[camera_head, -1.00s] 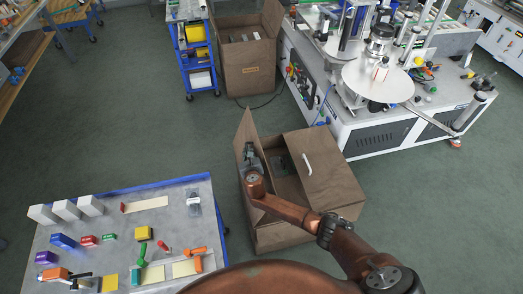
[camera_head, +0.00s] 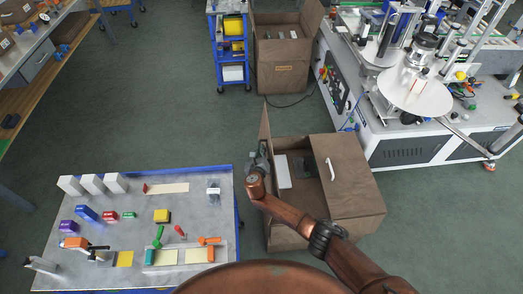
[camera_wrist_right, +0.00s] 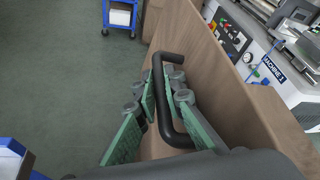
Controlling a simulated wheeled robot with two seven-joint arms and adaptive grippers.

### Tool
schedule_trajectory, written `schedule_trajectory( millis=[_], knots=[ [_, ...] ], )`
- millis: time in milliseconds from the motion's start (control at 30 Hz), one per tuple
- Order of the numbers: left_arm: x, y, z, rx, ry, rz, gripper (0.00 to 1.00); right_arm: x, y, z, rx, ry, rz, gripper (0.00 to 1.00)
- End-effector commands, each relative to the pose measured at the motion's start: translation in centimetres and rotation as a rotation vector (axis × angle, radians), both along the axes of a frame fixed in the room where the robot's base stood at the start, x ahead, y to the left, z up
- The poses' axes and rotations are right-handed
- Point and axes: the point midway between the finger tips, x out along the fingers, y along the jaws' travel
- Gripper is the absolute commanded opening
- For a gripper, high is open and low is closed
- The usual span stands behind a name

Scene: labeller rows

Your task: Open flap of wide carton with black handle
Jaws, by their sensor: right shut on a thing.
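The wide brown carton (camera_head: 288,236) stands on the floor in the middle of the head view, with its inside partly showing. Its left flap (camera_head: 265,124) stands up nearly edge-on. In the right wrist view this flap (camera_wrist_right: 203,62) carries the black handle (camera_wrist_right: 163,98), a bent bar. My right gripper (camera_wrist_right: 160,97) is shut on the handle, its green-padded fingers on both sides of the bar. In the head view the right gripper (camera_head: 260,158) is at the flap, and my arm hides part of the carton. The carton's right flap (camera_head: 350,185) bears a white handle (camera_head: 330,168). My left gripper is out of view.
A blue-edged table (camera_head: 215,222) with coloured tools and white boxes stands left of the carton. A labelling machine (camera_head: 410,150) stands at the right. Another open carton (camera_head: 284,68) and a blue cart (camera_head: 232,62) are behind. Floor at the left back is free.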

Motion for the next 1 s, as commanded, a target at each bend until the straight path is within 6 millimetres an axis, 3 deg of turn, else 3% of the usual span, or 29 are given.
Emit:
schedule_trajectory(
  millis=[300,667,1000],
  knots=[
    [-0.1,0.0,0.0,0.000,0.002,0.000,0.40,-0.1,-0.1,-0.2,0.001,0.003,-0.002,0.27],
    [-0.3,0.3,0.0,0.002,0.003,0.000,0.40,-0.4,0.0,0.0,0.002,0.001,-0.002,0.27],
    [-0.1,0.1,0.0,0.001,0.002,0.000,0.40,-4.5,0.7,1.4,0.005,0.003,0.001,0.27]
  ],
)
